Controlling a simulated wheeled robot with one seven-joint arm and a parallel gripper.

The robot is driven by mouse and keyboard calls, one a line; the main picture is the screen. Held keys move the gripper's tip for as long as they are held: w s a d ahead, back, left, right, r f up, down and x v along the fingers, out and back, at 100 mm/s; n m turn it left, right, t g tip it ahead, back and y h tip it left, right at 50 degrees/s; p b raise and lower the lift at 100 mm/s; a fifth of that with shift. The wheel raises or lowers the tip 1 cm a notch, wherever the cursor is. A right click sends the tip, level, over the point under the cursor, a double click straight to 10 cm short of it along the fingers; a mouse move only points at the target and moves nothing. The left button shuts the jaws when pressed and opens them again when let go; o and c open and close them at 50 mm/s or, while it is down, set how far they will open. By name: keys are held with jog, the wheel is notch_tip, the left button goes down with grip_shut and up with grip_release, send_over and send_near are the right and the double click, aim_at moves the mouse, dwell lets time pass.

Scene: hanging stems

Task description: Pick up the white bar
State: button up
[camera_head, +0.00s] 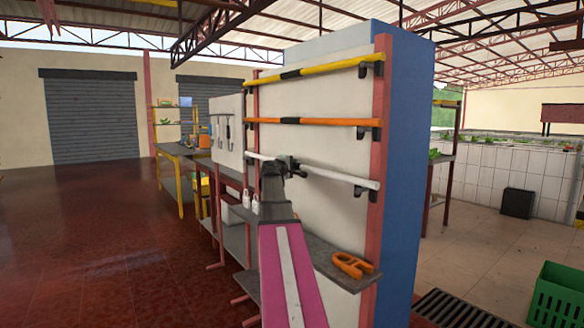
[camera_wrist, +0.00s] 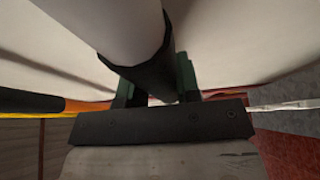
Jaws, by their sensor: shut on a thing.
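The white bar (camera_head: 335,177) runs across the pale panel, below the orange and yellow bars. Its right end is at a black hook (camera_head: 360,190); its left end lies near the red post. My gripper (camera_head: 291,166) is shut on the bar left of its middle. In the wrist view the white bar (camera_wrist: 110,25) is large and close. Its black band (camera_wrist: 148,66) lies between the fingers of my gripper (camera_wrist: 160,88). My arm and gripper hide part of the bar in the head view. I cannot tell whether it still rests on its hooks.
The orange bar (camera_head: 320,122) and yellow bar (camera_head: 325,66) hang above on hooks. A grey shelf (camera_head: 322,262) below holds an orange clamp-like object (camera_head: 352,265) and white bottles (camera_head: 246,199). A green crate (camera_head: 558,297) stands at right. Open floor lies left.

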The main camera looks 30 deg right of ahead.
jog(key=shift+r, duration=0.1)
notch_tip(320, 180, up, 4)
jog(key=shift+a+r, duration=0.15)
jog(key=shift+r, duration=0.05)
jog(key=s+a+r, duration=0.2)
jog(key=a+r, duration=0.4)
jog(key=a, duration=0.5)
jog(key=shift+s+r, duration=0.2)
jog(key=shift+s, duration=0.05)
jog(key=shift+a, duration=0.1)
jog(key=a, duration=1.1)
jog(key=shift+s, duration=0.4)
